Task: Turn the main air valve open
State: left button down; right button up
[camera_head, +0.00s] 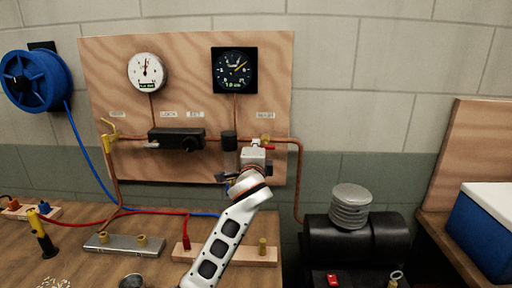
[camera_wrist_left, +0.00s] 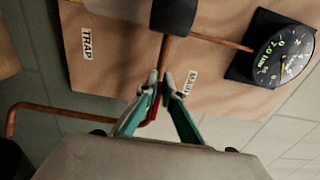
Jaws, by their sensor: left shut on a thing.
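The main air valve (camera_head: 265,138) is a small brass fitting on the copper pipe, under a label at the right of the wooden panel. Its red lever (camera_head: 270,147) shows just past my gripper in the head view. My left gripper (camera_head: 256,148) is up at the valve, reaching from below. In the left wrist view its teal fingers (camera_wrist_left: 156,92) are shut on the red lever (camera_wrist_left: 152,112), beside the MAIN label (camera_wrist_left: 187,82). The fingers hide most of the valve body, so its exact angle is hard to tell. My right gripper is not in view.
The wooden panel (camera_head: 188,70) carries a white gauge (camera_head: 147,71), a black gauge (camera_head: 234,70) and a black unit (camera_head: 176,138) on the pipe. A black compressor tank (camera_head: 360,238) stands lower right. Hoses and fittings lie on the bench (camera_head: 70,260) at left.

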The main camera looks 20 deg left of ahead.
pick_arm(q)
jog(key=shift+f, duration=0.15)
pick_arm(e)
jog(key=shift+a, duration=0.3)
pick_arm(q)
jog(key=c, duration=2.2)
grip_release()
jog(key=v, duration=1.2)
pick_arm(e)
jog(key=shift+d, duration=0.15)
pick_arm(q)
jog(key=shift+s, duration=0.1)
